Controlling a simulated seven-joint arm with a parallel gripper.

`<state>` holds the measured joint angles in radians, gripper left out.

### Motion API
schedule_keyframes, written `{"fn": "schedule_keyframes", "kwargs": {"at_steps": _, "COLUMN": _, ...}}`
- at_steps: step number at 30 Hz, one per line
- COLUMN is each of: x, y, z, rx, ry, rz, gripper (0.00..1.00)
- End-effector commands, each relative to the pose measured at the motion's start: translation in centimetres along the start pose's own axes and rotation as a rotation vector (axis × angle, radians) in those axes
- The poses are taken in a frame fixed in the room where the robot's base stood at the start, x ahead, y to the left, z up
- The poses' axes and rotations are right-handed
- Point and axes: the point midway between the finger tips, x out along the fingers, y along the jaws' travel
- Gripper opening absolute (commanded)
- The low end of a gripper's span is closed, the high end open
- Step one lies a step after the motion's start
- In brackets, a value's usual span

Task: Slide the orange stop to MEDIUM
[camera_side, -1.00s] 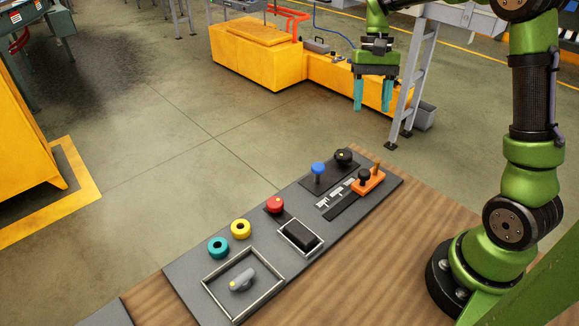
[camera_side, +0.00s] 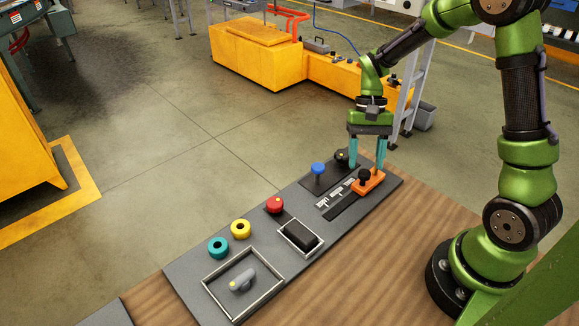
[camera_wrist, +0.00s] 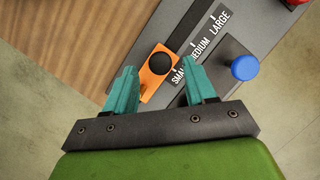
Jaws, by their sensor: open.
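The orange stop (camera_side: 371,183), with a black knob (camera_side: 364,175) on top, sits at the far right end of the dark slide track (camera_side: 343,207). In the wrist view the orange stop (camera_wrist: 155,82) is beside the SMALL label (camera_wrist: 178,76), which the right finger partly hides. The MEDIUM label (camera_wrist: 200,50) and LARGE label (camera_wrist: 219,24) follow along the track. My gripper (camera_side: 367,165) is open, low over the stop's far end. In the wrist view its teal fingers (camera_wrist: 158,74) are on either side of the stop; contact cannot be told.
A blue knob (camera_side: 318,169) and a dark knob (camera_side: 341,156) stand close to my gripper.

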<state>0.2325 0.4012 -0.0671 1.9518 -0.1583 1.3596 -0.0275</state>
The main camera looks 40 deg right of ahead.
Motion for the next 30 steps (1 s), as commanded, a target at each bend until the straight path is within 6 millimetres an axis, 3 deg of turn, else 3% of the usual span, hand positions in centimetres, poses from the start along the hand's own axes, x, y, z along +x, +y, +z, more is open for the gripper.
{"fn": "schedule_keyframes", "kwargs": {"at_steps": 6, "x": 2.2, "y": 0.0, "z": 0.0, "rx": -0.001, "ry": -0.001, "rz": 0.0, "gripper": 0.55}}
{"fn": "schedule_keyframes", "kwargs": {"at_steps": 16, "x": 2.5, "y": 0.0, "z": 0.0, "rx": 0.0, "ry": 0.0, "rz": 0.0, "gripper": 0.55}}
{"fn": "schedule_keyframes", "kwargs": {"at_steps": 27, "x": 2.5, "y": 0.0, "z": 0.0, "rx": 0.0, "ry": 0.0, "rz": 0.0, "gripper": 0.0}}
{"fn": "schedule_keyframes", "kwargs": {"at_steps": 30, "x": 2.5, "y": 0.0, "z": 0.0, "rx": 0.0, "ry": 0.0, "rz": 0.0, "gripper": 0.0}}
